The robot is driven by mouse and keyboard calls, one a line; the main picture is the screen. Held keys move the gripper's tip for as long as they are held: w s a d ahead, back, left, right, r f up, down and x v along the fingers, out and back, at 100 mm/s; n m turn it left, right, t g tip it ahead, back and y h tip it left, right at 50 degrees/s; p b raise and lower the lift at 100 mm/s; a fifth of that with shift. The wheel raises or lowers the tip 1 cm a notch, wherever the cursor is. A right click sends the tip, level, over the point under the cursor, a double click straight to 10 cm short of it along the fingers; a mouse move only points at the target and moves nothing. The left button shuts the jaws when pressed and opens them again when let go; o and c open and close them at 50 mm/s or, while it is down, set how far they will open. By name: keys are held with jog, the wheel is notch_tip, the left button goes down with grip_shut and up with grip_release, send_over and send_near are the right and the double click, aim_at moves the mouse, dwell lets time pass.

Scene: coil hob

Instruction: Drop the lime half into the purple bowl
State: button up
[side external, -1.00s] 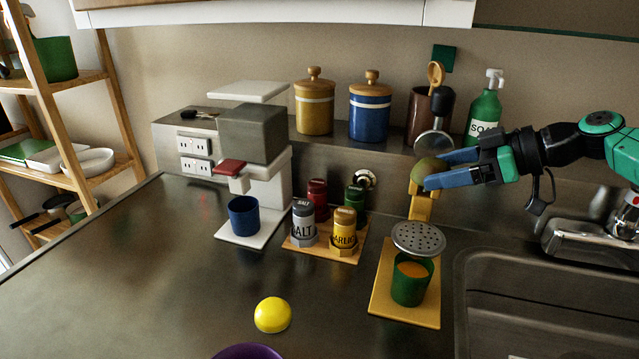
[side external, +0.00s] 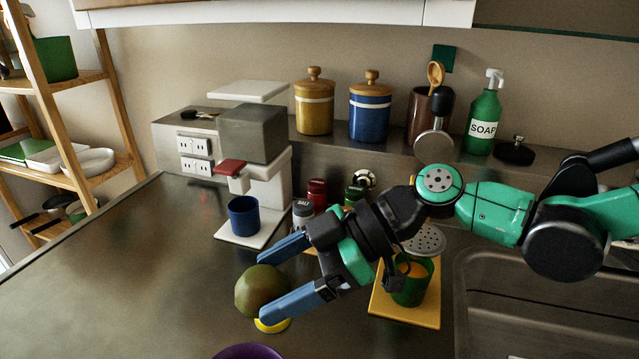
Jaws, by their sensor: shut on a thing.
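The lime half (side external: 258,291) is a round, dull green-brown piece. My gripper (side external: 264,283) is shut on it, with one blue finger on each side, and holds it up over the counter's front middle. The purple bowl (side external: 247,351) is at the bottom edge of the side view, with only its upper part in frame. The lime half appears above and slightly beyond the bowl in the picture; its exact height cannot be told. The bowl's inside is not clearly seen.
A yellow lemon half (side external: 272,326) lies behind the lower finger, partly hidden. A blue cup (side external: 244,215) stands on the white machine's base. A green cup (side external: 411,288) stands on a yellow board (side external: 404,313) below my arm. The spice jars are partly hidden. The left counter is clear.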

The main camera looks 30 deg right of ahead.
aim_at(269, 301)
jog(key=shift+s+a+f+n+g, duration=0.2)
jog(key=shift+s+a, duration=0.2)
jog(key=shift+a, duration=0.25)
jog(key=shift+s+a+f+n+g, duration=0.1)
jog(key=shift+s+a+n+g, duration=0.1)
jog(key=shift+s+a, duration=0.3)
jog(key=shift+a+f, duration=0.2)
jog(key=shift+f, duration=2.8)
jog(key=o, duration=1.3)
jog(key=shift+d, duration=0.15)
jog(key=v, duration=0.5)
jog(key=shift+d+r, duration=0.1)
jog(key=shift+d, duration=0.1)
